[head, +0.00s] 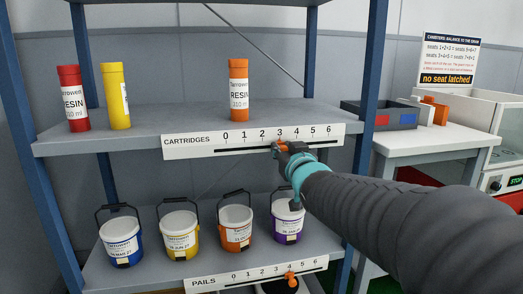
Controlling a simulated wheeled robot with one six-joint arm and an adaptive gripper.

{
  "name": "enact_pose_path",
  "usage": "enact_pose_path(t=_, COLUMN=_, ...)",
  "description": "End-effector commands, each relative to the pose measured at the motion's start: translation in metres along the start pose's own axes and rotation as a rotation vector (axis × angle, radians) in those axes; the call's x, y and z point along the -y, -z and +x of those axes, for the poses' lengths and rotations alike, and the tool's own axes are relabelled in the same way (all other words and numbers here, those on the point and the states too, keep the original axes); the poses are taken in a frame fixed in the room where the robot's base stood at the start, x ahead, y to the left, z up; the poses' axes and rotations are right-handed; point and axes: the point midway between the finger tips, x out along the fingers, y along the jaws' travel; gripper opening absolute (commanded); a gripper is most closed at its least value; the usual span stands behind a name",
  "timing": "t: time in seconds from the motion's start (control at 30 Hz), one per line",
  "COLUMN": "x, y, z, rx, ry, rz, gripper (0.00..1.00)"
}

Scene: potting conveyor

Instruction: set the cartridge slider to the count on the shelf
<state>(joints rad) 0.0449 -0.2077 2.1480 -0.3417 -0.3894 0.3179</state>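The cartridge scale (190,148) is a white strip marked 0 to 6 on the upper shelf's front edge. Its orange slider (282,146) shows under the 3, partly covered by my gripper (278,150). My gripper's dark fingertips are at the slider; whether they are closed on it cannot be made out. Three cartridges stand upright on the upper shelf (180,118): a red one (73,98) and a yellow one (115,96) at the left, and an orange one (239,90) near the middle.
Several lidded pails, including a blue one (121,241), stand on the lower shelf. The pails scale (215,283) has its orange slider (291,279) near 4. A side table (437,137) holds a dark tray (379,115). A blue post (371,80) stands close to my arm.

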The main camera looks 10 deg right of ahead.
Motion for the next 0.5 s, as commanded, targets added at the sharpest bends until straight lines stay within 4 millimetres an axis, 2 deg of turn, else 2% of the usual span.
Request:
enact_pose_path(t=0.03, x=-0.0002, y=0.0015, z=0.0004, rx=-0.003, ry=0.0, rz=0.0, gripper=0.27)
enact_pose_path(t=0.13, x=-0.0007, y=0.0015, z=0.0003, rx=-0.003, ry=-0.001, rz=0.0, gripper=0.51)
enact_pose_path(t=0.5, x=-0.0018, y=0.0006, z=-0.0029, rx=-0.001, ry=-0.003, rz=0.0, gripper=0.51)
